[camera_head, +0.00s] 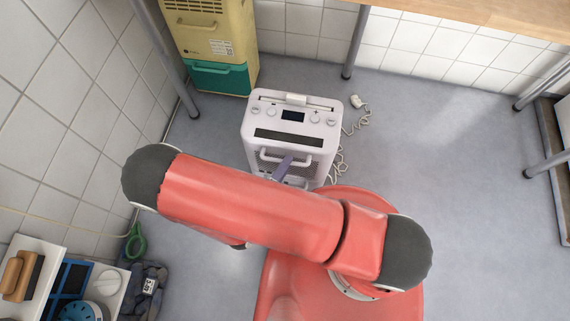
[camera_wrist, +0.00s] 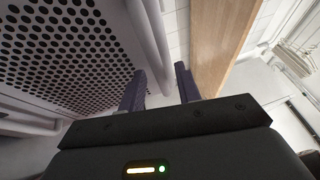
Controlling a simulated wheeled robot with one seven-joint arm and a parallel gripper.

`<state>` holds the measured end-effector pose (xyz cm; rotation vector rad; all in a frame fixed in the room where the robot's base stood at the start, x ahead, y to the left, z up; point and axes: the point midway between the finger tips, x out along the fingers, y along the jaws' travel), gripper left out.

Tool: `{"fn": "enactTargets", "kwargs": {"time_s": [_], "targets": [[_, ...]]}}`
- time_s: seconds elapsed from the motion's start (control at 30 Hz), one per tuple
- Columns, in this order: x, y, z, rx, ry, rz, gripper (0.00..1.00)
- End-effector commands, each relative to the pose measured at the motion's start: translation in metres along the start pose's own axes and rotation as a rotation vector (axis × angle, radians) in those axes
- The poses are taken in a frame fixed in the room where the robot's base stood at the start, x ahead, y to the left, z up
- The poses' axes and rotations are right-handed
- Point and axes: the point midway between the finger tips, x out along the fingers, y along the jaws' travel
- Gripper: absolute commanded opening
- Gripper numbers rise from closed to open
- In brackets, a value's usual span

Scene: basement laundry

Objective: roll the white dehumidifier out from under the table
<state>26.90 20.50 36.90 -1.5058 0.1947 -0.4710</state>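The white dehumidifier (camera_head: 261,123) stands upright on the grey floor in the head view. It has knobs and a dark display on top and a white handle bar (camera_head: 268,157) on its near side. My gripper (camera_head: 284,166) is at this bar; my red arm hides part of the gripper and the dehumidifier's lower front. In the wrist view, the perforated panel (camera_wrist: 70,45) fills the left. The handle bar (camera_wrist: 150,38) appears between my two purple fingers (camera_wrist: 160,84), which are apart. A gap shows beside the right finger; contact with the bar cannot be told.
The wooden table (camera_head: 480,12) spans the top right, with a grey leg (camera_head: 354,45) behind the dehumidifier. A yellow-green unit (camera_head: 213,35) stands behind left. A white cord (camera_head: 350,125) lies along the dehumidifier's right side. Open floor (camera_head: 440,150) lies right.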

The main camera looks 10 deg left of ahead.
Motion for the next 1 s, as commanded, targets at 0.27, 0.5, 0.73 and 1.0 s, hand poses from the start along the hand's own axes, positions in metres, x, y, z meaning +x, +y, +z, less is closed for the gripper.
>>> {"fn": "enactTargets", "kwargs": {"time_s": [0.27,0.5,0.73,1.0], "targets": [[-0.043,0.002,0.001,0.002,-0.004,0.004,0.33],[-0.072,0.001,0.000,0.000,-0.002,0.002,0.33],[-0.077,0.000,0.000,-0.001,0.000,0.001,0.33],[-0.076,0.000,0.000,-0.001,0.000,0.001,0.33]]}}
